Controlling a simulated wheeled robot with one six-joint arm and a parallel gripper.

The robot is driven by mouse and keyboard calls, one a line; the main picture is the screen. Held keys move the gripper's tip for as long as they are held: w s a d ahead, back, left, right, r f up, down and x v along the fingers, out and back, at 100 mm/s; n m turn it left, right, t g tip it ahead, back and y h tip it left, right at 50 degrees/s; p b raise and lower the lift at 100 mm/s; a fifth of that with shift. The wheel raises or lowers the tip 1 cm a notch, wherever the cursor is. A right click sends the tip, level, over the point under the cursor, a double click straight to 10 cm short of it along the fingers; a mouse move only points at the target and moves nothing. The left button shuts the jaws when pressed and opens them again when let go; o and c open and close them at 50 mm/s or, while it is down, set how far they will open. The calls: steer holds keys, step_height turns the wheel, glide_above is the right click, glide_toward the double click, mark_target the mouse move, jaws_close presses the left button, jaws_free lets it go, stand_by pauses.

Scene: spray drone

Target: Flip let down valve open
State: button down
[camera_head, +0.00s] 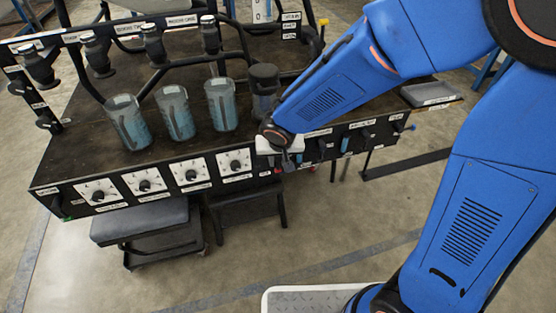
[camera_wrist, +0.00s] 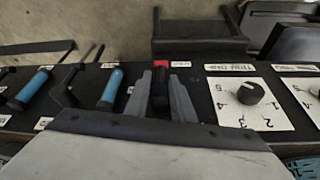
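My gripper (camera_head: 287,161) is at the front edge of the dark bench (camera_head: 85,168), just right of the rightmost dial. In the wrist view its two grey fingers (camera_wrist: 160,76) are apart, one on each side of a small black control with a red end (camera_wrist: 161,64). I cannot tell whether they touch it. In the wrist view, blue-handled controls (camera_wrist: 111,88) and black levers (camera_wrist: 66,84) line the panel to the left. The labels are too small to read, so I cannot tell which control is the let down valve.
White-faced dials (camera_head: 191,172) line the panel's left part; one is close beside the fingers in the wrist view (camera_wrist: 250,95). Three blue-tinted containers (camera_head: 175,112) stand on the bench. A black stool (camera_head: 140,221) and a step (camera_head: 246,197) stand below. A grey tray (camera_head: 430,92) lies at right.

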steer(key=shift+h, duration=0.4)
steer(key=h, duration=0.2)
steer(key=n+t+h, duration=0.1)
steer(key=h, duration=0.1)
steer(key=shift+d+t, duration=0.15)
steer(key=shift+t, duration=0.15)
steer(key=t+h, duration=0.1)
steer(key=h, duration=0.1)
steer(key=n+h, duration=0.1)
steer(key=h, duration=0.1)
steer(key=shift+d+r+t+h, duration=0.1)
steer(key=shift+d+t+h, duration=0.1)
steer(key=shift+t+h, duration=0.2)
steer(key=h, duration=0.1)
steer(key=n+t+h, duration=0.1)
steer(key=shift+w+d+r+t+h, duration=0.1)
steer(key=shift+d+r+t+h, duration=0.1)
steer(key=shift+t+h, duration=0.15)
steer(key=shift+h, duration=0.45)
steer(key=shift+r+n+t+h, duration=0.2)
steer(key=shift+n+t+h, duration=0.6)
steer(key=shift+t+h, duration=0.25)
stand_by(1.0)
stand_by(0.4)
